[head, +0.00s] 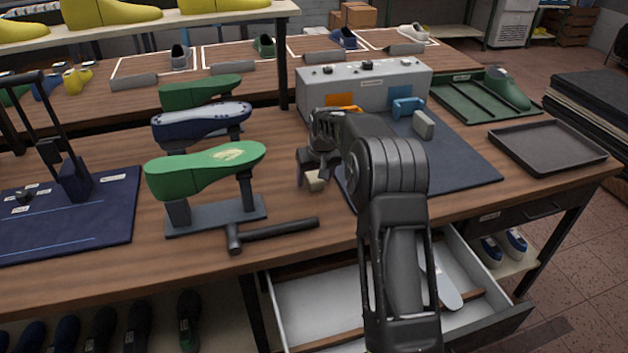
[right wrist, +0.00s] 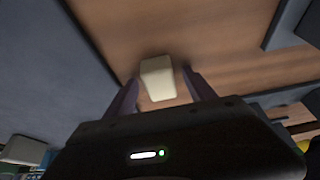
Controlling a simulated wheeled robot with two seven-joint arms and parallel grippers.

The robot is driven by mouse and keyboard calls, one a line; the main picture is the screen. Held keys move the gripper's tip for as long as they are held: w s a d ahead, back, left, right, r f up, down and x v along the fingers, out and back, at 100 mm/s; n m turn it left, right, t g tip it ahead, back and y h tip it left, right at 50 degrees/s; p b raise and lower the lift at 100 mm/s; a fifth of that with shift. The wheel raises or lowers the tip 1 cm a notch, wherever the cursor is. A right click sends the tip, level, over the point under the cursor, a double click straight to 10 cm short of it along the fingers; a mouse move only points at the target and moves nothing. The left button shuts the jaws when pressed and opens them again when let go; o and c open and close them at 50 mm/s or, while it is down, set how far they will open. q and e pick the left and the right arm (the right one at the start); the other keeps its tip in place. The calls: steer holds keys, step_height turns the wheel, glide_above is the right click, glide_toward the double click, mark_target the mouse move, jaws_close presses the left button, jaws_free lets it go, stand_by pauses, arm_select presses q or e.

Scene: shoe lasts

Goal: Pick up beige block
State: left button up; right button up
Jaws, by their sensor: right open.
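The beige block (right wrist: 158,78) lies on the wooden table between the two open fingers of my right gripper (right wrist: 160,92) in the right wrist view. A gap shows on each side of it, so the fingers do not appear to grip it. In the head view the beige block (head: 315,181) shows beside the fingers of my right gripper (head: 309,174), partly hidden by the gripper. It sits near the left edge of the dark blue mat. My left gripper is not in view.
A grey box (head: 364,84) is behind on the dark mat (head: 460,165). An empty tray (head: 548,147) is right. A drawer (head: 310,310) is open below.

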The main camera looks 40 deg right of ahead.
jaws_close()
stand_by(0.7)
